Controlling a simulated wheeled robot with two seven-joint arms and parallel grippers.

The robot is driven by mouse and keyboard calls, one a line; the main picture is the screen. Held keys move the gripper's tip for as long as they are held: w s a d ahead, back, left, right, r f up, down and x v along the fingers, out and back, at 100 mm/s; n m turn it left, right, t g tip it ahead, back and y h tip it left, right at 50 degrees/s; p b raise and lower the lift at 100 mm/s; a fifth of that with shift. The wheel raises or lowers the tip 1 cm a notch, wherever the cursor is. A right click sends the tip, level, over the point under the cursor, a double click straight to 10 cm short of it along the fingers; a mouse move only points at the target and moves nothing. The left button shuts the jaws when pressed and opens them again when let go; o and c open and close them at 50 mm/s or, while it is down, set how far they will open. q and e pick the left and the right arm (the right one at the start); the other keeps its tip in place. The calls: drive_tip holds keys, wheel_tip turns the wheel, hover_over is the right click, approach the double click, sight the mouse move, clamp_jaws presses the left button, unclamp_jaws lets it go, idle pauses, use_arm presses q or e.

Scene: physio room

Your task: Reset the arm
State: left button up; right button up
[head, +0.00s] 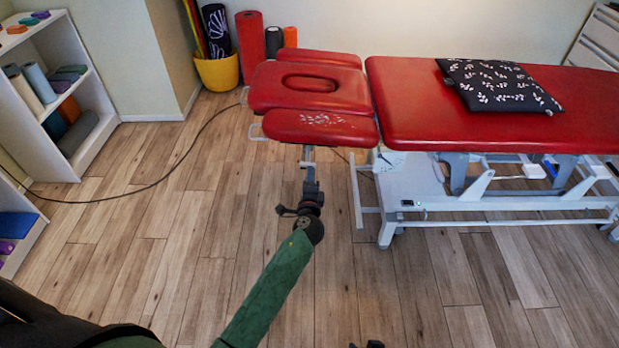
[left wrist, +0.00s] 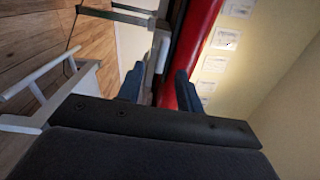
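My left arm in its green sleeve reaches forward over the floor in the head view. Its left gripper (head: 309,158) is at the near side of the treatment table's head end, just below the near red pad (head: 322,128). In the left wrist view the two dark fingers (left wrist: 158,88) stand apart, with metal frame and a red edge (left wrist: 192,45) visible beyond the gap. I see nothing held. Whether the fingers touch the table is unclear. A small dark shape at the bottom edge of the head view may be part of my right gripper (head: 367,345); its fingers are hidden.
The red treatment table (head: 420,100) on its white frame fills the right, with a dark patterned cushion (head: 500,86) on top. A yellow bucket (head: 218,72) with rolled mats stands behind. White shelves (head: 30,140) are at left. A black cable (head: 150,185) crosses the otherwise clear left floor.

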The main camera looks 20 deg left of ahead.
drive_tip(key=shift+s+d, duration=0.1)
drive_tip(key=shift+s, duration=0.15)
